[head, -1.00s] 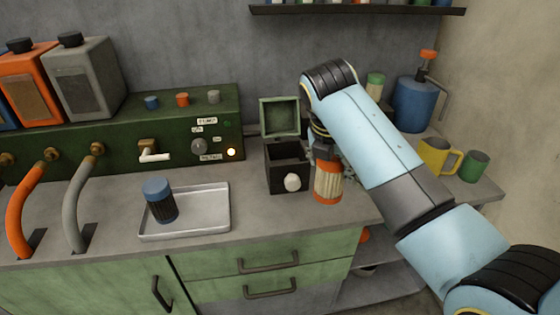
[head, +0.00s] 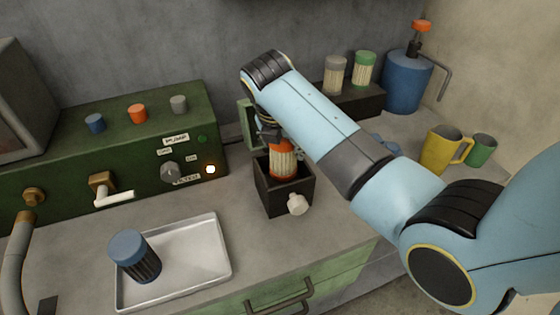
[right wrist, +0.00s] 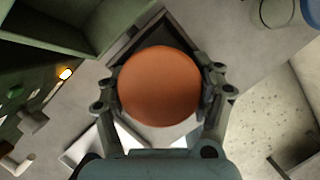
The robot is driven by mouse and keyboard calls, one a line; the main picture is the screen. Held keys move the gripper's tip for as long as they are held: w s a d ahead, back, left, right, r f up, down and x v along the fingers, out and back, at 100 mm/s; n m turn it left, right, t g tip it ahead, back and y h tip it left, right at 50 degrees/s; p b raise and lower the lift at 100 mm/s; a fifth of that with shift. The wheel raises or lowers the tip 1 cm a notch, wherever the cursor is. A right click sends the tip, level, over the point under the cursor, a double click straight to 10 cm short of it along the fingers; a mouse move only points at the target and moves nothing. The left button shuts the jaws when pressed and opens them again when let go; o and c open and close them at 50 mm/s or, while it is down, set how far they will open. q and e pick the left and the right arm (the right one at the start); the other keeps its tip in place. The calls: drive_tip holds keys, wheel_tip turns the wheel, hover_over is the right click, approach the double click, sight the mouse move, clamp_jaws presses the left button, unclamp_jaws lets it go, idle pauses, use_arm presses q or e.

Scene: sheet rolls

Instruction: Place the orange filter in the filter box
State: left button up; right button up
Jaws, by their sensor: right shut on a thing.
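The orange filter (head: 283,160) has orange ends and a pale pleated middle. My right gripper (head: 272,137) is shut on its top and holds it upright over the filter box (head: 287,197). Its lower end appears at or just inside the box's open top; the exact depth is hard to tell. The box is dark and square with a white knob (head: 298,204) in front, and its green lid (head: 247,120) stands open behind. In the right wrist view the filter's round orange top (right wrist: 160,87) sits between both fingers (right wrist: 163,92), hiding most of the box opening. My left gripper is not in view.
A metal tray (head: 218,272) with a blue-capped dark filter (head: 135,256) is at the left front. A green pump panel (head: 150,140) stands behind. Two pale filters, grey-capped (head: 334,75) and green-capped (head: 363,69), stand in a dark rack (head: 345,104) at the back.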

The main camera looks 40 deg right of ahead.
sight(282, 159)
drive_tip(key=shift+f, duration=0.5)
wheel_tip(282, 159, down, 4)
drive_tip(key=shift+w+f, duration=0.1)
drive_tip(key=shift+f, duration=0.1)
drive_tip(key=o, duration=1.2)
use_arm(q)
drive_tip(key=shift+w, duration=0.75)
use_arm(e)
drive_tip(key=shift+a+r, duration=0.1)
drive_tip(key=shift+r, duration=0.25)
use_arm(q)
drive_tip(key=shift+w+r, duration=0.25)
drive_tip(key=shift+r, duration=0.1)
use_arm(e)
drive_tip(key=v, duration=1.1)
drive_tip(key=shift+s+r, duration=0.2)
drive_tip(key=shift+s, duration=0.05)
